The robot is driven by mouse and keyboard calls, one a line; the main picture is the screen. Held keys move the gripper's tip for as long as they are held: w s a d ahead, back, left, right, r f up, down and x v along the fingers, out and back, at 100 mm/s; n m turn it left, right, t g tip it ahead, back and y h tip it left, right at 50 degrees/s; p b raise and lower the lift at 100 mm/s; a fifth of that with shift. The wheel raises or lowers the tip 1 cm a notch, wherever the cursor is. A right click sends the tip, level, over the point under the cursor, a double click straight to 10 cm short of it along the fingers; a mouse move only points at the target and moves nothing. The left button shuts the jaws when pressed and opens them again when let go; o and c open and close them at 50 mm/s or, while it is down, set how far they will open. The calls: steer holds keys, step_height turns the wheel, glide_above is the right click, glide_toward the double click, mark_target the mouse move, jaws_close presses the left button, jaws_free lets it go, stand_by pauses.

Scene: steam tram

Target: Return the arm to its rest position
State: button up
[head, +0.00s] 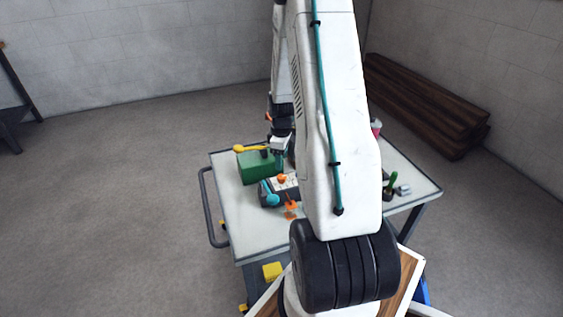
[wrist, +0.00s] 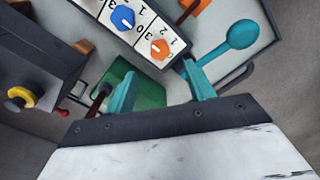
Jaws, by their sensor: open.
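My gripper (head: 279,160) hangs over the work cart in the head view, beside the green box (head: 257,168), partly hidden by my arm. In the wrist view its two teal fingers (wrist: 160,72) are spread apart with nothing held between them. The green box (wrist: 150,93) shows between and beyond them. A control panel with a blue knob (wrist: 122,18) and an orange knob (wrist: 159,49) lies ahead of the fingers. A teal lever with a round end (wrist: 241,33) is beyond the right finger; I cannot tell the gap between them.
The cart top (head: 235,215) carries a yellow-ended handle (head: 252,148) at the green box, an orange piece (head: 291,210) and small items on the right. A yellow block (head: 272,271) sits low at the front. Stacked timber (head: 425,105) lies by the right wall.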

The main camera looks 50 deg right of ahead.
stand_by(0.5)
steer(key=shift+s+a+m, duration=0.3)
steer(key=shift+m, duration=0.3)
steer(key=s+a+r+m, duration=0.1)
steer(key=s+a+r, duration=0.5)
steer(key=a+r, duration=0.4)
steer(key=s+a+r+m+t, duration=0.1)
steer(key=s+a+r, duration=0.5)
steer(key=a+r, duration=0.4)
steer(key=s+a+r+m, duration=0.1)
steer(key=s+a+r, duration=0.6)
steer(key=a+r, duration=0.3)
steer(key=a, duration=0.4)
steer(key=shift+r, duration=0.4)
steer(key=shift+d, duration=0.1)
